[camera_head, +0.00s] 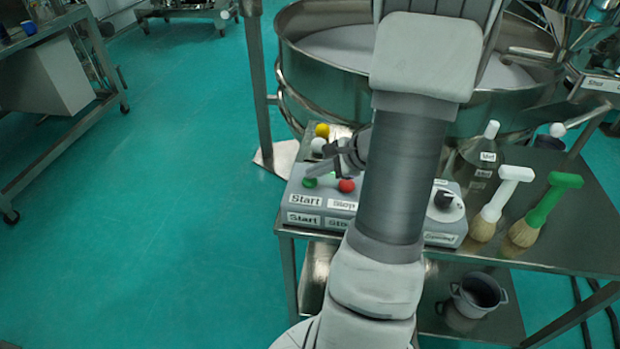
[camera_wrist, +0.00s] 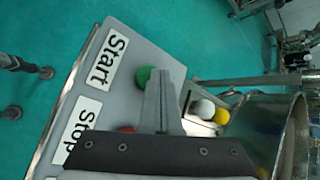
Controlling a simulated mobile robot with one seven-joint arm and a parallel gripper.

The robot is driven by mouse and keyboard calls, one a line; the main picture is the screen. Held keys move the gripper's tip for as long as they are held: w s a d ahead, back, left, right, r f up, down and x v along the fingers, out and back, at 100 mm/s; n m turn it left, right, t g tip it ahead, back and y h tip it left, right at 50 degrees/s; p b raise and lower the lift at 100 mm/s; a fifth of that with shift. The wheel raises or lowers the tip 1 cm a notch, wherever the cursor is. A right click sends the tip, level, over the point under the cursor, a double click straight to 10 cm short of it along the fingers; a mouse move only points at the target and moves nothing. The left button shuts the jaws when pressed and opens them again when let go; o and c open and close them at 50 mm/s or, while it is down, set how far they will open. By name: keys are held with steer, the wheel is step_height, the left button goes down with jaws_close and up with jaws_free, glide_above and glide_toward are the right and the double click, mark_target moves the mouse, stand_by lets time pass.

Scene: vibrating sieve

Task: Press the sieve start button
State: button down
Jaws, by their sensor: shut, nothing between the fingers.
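The grey control box (camera_wrist: 112,68) stands on a metal table and carries Start and Stop labels. The green start button (camera_head: 310,183) sits above the Start label (camera_head: 305,200) and also shows in the wrist view (camera_wrist: 143,76). The red stop button (camera_head: 346,186) is to its right, and in the wrist view it is mostly hidden behind my gripper. My gripper (camera_head: 313,171) is shut and empty. Its fingertips are right by the green button, and in the wrist view the tips (camera_wrist: 160,74) overlap its edge. I cannot tell whether they touch it.
White (camera_head: 318,145) and yellow (camera_head: 322,130) knobs stand just behind the buttons. The large round sieve (camera_head: 295,75) is behind the table. A white-handled brush (camera_head: 492,205), a green-handled brush (camera_head: 545,208) and a bottle stand to the right.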

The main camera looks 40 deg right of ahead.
mark_target(315, 181)
stand_by(0.5)
steer(key=shift+r+p, duration=0.55)
steer(key=shift+r, duration=0.35)
steer(key=shift+r+p, duration=1.7)
steer(key=shift+r, duration=0.8)
